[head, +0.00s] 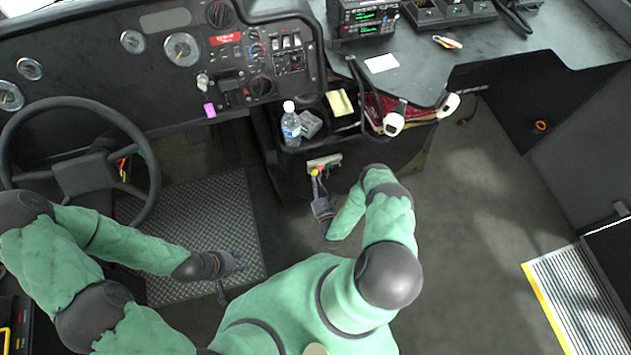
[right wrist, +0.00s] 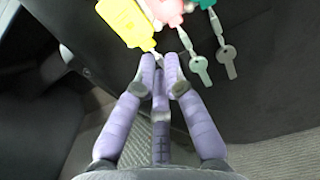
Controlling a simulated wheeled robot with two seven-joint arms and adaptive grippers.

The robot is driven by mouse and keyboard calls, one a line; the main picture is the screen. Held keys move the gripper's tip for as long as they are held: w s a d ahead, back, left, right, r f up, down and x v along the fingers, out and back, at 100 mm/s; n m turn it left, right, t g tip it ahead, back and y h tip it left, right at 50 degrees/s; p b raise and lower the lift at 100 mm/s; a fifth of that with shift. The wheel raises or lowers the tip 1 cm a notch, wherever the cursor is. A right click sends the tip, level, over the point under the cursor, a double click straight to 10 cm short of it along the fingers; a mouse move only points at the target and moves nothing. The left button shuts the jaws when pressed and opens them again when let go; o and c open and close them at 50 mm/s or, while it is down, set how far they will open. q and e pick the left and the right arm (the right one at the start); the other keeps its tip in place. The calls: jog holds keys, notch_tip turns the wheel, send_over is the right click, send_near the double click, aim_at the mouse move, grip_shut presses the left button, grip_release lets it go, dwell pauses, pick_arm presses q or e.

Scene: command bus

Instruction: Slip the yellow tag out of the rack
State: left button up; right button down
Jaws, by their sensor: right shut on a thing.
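The rack (head: 324,161) is a small pale strip on the dark console front below the dash. The yellow tag (right wrist: 125,22) is at the top left of the right wrist view, tilted, with its lower end near my fingertips. My right gripper (right wrist: 161,62) is shut, its purple fingers close together just below the yellow tag. It appears to hold the yellow tag's key, which the fingers mostly hide. In the head view my right gripper (head: 316,183) is just below the rack. My left gripper (head: 234,264) is low over the floor mat; its fingers are too dark to read.
A pink tag (right wrist: 166,9) and a green tag (right wrist: 204,3) hang close right of the yellow tag, with keys (right wrist: 200,68) dangling beside my fingers. A water bottle (head: 291,128) stands in the console tray above. The steering wheel (head: 82,160) is left; open floor lies right.

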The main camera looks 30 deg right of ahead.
jog(key=shift+s, duration=0.15)
jog(key=shift+p+v, duration=0.35)
jog(key=shift+v, duration=2.6)
jog(key=shift+r, duration=0.2)
